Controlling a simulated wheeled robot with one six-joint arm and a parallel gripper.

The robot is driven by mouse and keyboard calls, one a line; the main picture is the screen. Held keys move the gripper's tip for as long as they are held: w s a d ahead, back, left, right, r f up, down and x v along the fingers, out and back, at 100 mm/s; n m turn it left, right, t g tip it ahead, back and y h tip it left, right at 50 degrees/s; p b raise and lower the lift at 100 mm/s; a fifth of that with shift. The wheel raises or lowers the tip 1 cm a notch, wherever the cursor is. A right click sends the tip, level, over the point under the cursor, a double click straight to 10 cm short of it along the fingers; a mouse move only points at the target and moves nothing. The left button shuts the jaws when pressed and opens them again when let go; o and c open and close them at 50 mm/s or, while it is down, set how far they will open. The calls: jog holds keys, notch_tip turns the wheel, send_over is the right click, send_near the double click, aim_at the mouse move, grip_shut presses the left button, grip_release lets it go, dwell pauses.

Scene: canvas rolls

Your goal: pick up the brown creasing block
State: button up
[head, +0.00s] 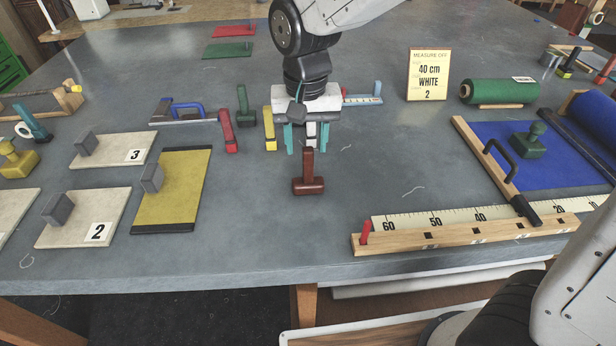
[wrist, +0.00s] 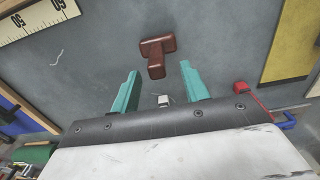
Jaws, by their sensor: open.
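My gripper (head: 305,140) is open and empty, with teal fingers spread wide. The fingers also show in the wrist view (wrist: 160,75). No contact with the block shows.
A red clamp-like piece (head: 228,131) and a yellow one (head: 269,128) stand left of my gripper. A yellow board (head: 185,172) lies further left. A wooden ruler rail (head: 460,237) lies to the right. The table around the block is clear.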

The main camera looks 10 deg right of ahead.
aim_at(308, 162)
notch_tip(308, 162, down, 6)
jog(key=shift+s+d+r, duration=0.1)
jog(key=shift+d+r, duration=0.05)
grip_shut()
